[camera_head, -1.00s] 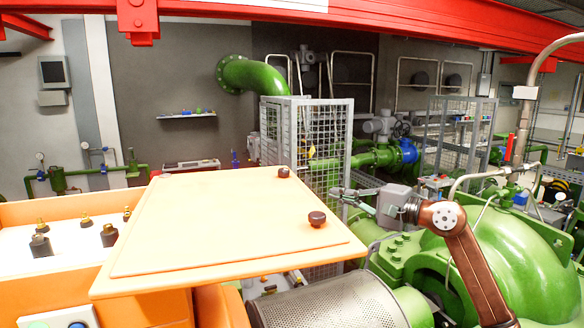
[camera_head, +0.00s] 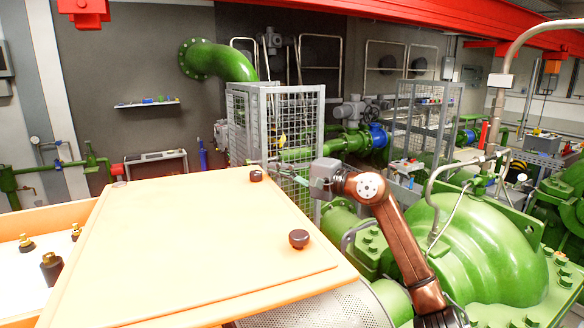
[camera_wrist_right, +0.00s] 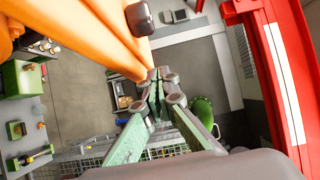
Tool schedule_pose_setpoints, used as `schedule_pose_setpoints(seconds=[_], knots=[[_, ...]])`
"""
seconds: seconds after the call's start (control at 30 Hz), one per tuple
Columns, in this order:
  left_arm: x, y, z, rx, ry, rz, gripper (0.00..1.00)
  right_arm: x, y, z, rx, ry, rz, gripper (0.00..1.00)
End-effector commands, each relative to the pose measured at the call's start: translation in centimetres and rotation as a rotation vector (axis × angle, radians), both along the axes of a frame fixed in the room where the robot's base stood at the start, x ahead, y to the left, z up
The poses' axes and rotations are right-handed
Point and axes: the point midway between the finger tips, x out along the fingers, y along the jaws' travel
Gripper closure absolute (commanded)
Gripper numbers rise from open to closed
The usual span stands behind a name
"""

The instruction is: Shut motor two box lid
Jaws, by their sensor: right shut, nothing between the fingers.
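The box lid (camera_head: 200,235) is a flat pale-orange panel with dark round knobs (camera_head: 299,239) along its right side. It stands out over the orange box (camera_head: 20,225), with the box's white inside showing at left, so it is open. My right gripper (camera_head: 266,164) is at the lid's far right corner, close to the far knob (camera_head: 256,176); I cannot tell whether it touches. In the right wrist view the fingertips (camera_wrist_right: 157,88) are together and empty, with the orange lid (camera_wrist_right: 95,40) beside them at upper left. My left gripper is not in view.
Inside the box stand dark fittings with brass tops (camera_head: 51,268). A grey mesh cage (camera_head: 290,135) stands behind the lid. A large green pump casing (camera_head: 480,245) is at right, and a perforated grey cover (camera_head: 325,308) lies below the lid. A red beam (camera_head: 440,25) crosses above.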

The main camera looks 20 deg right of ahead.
Motion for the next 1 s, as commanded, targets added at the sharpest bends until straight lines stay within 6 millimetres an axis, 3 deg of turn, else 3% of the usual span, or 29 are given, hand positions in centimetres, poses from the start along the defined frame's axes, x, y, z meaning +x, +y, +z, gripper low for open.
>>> schedule_pose_setpoints(seconds=[0.1, 0.33, 0.53, 1.0], knots=[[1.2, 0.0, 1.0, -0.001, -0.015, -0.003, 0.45, 1.5, 1.3, 0.2, 0.002, 0.002, 0.0, 1.0], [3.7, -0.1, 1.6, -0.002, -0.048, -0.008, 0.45, -0.9, 2.4, 0.1, -0.001, -0.002, -0.002, 1.0], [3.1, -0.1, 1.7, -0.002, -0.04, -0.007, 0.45, -1.9, 2.9, 0.0, 0.0, -0.001, -0.003, 1.0], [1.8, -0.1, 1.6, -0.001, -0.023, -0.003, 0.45, -2.2, 3.3, 0.0, 0.001, 0.0, 0.001, 1.0]])
